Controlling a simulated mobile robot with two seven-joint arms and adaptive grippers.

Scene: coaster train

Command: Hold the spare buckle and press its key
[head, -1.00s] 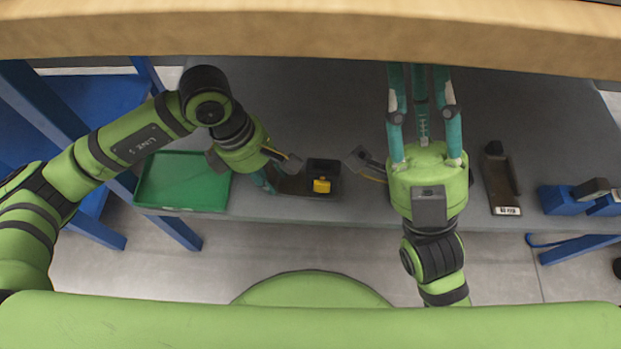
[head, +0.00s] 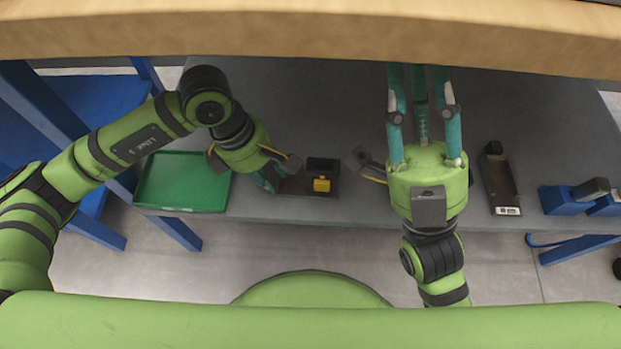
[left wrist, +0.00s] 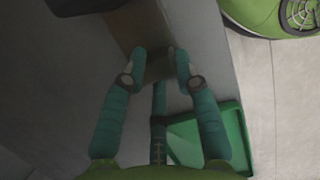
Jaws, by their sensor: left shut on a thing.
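The spare buckle is a dark piece (head: 324,164) with a yellow key (head: 321,184) facing my body, and a flat brownish-grey part runs left from it. It is over the grey bench in the middle of the head view. My left gripper (head: 276,179) is shut on the left end of that flat part. In the left wrist view the fingers (left wrist: 160,66) close around its end; the yellow key does not show there. My right gripper (head: 421,80) is to the right of the buckle, fingers apart, pointing away from me. Its tips reach the wooden edge and it touches no visible object.
A green tray (head: 183,205) lies left on the grey bench (head: 300,100). A similar dark buckle-like piece (head: 500,180) with a white label lies to the right, beside a blue fixture (head: 565,200). A wooden beam (head: 300,32) crosses the top of the view.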

